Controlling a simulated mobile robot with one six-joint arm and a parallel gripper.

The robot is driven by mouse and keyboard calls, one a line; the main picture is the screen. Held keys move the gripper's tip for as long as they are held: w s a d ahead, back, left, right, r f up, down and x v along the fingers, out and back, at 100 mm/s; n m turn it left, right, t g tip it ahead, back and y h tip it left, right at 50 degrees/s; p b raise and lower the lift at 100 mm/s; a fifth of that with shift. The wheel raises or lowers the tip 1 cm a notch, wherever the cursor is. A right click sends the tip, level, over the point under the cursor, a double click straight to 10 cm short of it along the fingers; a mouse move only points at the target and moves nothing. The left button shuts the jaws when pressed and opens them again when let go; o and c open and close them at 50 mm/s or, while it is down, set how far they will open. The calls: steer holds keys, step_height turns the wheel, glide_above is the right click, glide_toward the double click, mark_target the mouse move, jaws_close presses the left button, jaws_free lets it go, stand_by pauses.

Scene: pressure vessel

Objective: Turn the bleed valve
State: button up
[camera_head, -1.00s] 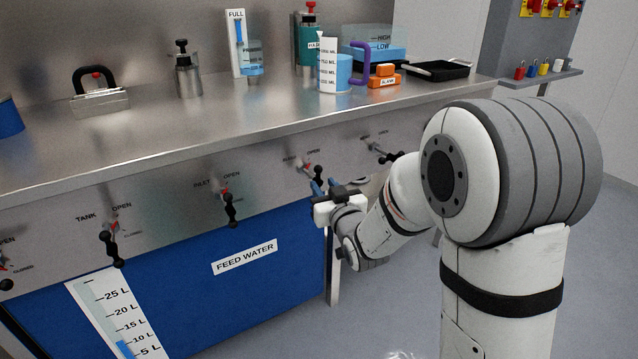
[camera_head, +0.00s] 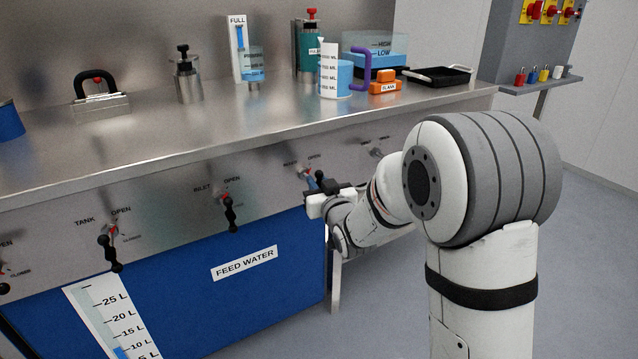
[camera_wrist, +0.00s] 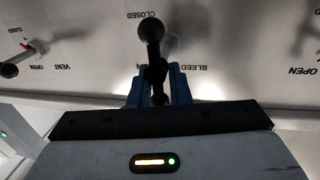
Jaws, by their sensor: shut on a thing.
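In the wrist view, the bleed valve's black lever (camera_wrist: 154,72) with its ball knob (camera_wrist: 151,30) stands between my two blue fingertips. The panel lettering is upside down there; the knob shows just below the word CLOSED, with BLEED to its right and OPEN at the far right. My gripper (camera_wrist: 152,88) is shut on this lever. In the head view, my gripper (camera_head: 312,184) is at the bleed valve (camera_head: 303,172) on the steel panel front. My gripper hides most of the lever there, so its exact angle is hard to read.
The vent valve's lever (camera_wrist: 20,58) is left in the wrist view. The inlet valve (camera_head: 228,205) and tank valve (camera_head: 110,245) are further left on the panel in the head view. The counter (camera_head: 250,125) above holds a measuring jug (camera_head: 340,78) and a black tray (camera_head: 440,76).

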steer(key=shift+w+d+m, duration=0.1)
steer(key=shift+d+m, duration=0.1)
steer(key=shift+m, duration=0.1)
jaws_close()
steer(key=m, duration=0.3)
steer(key=shift+w+d+g, duration=0.1)
steer(key=shift+d+g, duration=0.1)
steer(key=shift+g, duration=0.2)
steer(key=shift+w+d+f+m+g+y+p, duration=0.1)
steer(key=shift+f+m+g+y+p, duration=0.2)
steer(key=shift+m+p, duration=1.05)
steer(key=shift+d+f+m+g+h+p, duration=0.15)
steer(key=shift+m+g+p, duration=0.3)
steer(key=shift+m+p, duration=0.9)
steer(key=shift+w+d+f+m+g+y+p, duration=0.25)
steer(key=shift+m+p, duration=0.6)
steer(key=shift+m, duration=0.95)
steer(key=shift+s+a, duration=0.15)
steer(key=shift+s, duration=0.05)
steer(key=shift+s+a+f, duration=0.1)
steer(key=shift+a, duration=0.05)
steer(key=o, duration=0.6)
jaws_free()
steer(key=shift+o, duration=0.2)
